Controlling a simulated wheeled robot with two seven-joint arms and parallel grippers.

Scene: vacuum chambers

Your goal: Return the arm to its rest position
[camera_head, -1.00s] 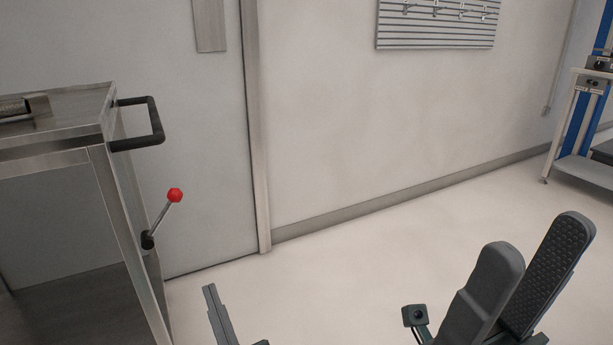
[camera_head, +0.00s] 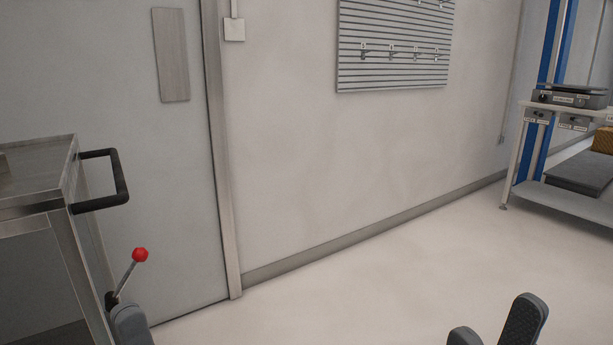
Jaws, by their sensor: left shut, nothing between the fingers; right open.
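My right gripper (camera_head: 496,316) shows at the bottom edge, right of centre. Its two dark fingers point up and stand apart, with nothing visible between them. My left gripper (camera_head: 130,325) shows at the bottom left as a dark grey rounded finger end, in front of the lower part of a lever with a red knob (camera_head: 140,255). It is shut and no held object shows. Most of both grippers and both arms lie below the picture, so the arms' full pose is hidden.
A metal cart (camera_head: 70,225) with a black handle (camera_head: 123,180) stands at the left, close to my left gripper. A workbench (camera_head: 565,200) with equipment stands at the far right. A slatted board (camera_head: 395,50) hangs on the wall. The floor (camera_head: 370,275) between is clear.

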